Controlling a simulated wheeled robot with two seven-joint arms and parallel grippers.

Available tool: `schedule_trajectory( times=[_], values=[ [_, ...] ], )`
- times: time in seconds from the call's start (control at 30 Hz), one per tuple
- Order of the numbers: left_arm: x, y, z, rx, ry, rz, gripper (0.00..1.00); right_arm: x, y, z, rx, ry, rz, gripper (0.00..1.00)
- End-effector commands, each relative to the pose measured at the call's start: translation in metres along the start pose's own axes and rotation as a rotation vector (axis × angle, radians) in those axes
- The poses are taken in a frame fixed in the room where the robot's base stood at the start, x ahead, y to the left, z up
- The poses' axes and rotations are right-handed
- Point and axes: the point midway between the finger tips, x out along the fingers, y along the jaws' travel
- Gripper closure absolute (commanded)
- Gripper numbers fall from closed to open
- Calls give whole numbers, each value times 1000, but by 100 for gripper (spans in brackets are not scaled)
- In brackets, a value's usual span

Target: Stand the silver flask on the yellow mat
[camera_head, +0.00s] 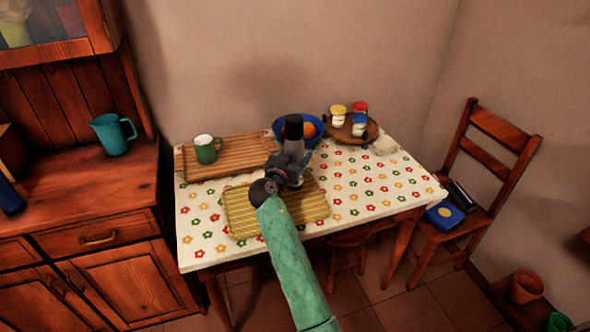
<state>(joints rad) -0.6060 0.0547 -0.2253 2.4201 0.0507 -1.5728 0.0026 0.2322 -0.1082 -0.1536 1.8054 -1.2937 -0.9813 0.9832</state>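The silver flask (296,146) with a black cap stands upright at the far right part of the yellow mat (240,215), in the middle of the head view. My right gripper (293,168), on the green-sleeved arm from the bottom, is around the flask's lower body and looks shut on it. The gripper hides the flask's base, so I cannot tell whether it touches the mat or hangs just above it. The mat lies flat on the flowered tablecloth near the table's front edge. My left gripper is not in view.
A wooden board (235,152) with a green mug (206,151) lies behind the mat. A blue bowl (312,143) with an orange fruit and a round tray (351,138) with small jars stand behind. The tablecloth (365,187) right of the mat is clear.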

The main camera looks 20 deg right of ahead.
Motion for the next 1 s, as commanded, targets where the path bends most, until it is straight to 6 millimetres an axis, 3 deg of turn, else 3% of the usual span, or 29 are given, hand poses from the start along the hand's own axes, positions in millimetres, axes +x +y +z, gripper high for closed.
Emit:
schedule_trajectory(
  times=[0.23,0.5,1.0],
  values=[
    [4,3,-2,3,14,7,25,2,-5,10,-2,0,0,83],
    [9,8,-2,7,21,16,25,1,-5,41,-2,1,-1,83],
    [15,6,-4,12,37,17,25,1,-5,45,0,1,-1,83]
  ],
)
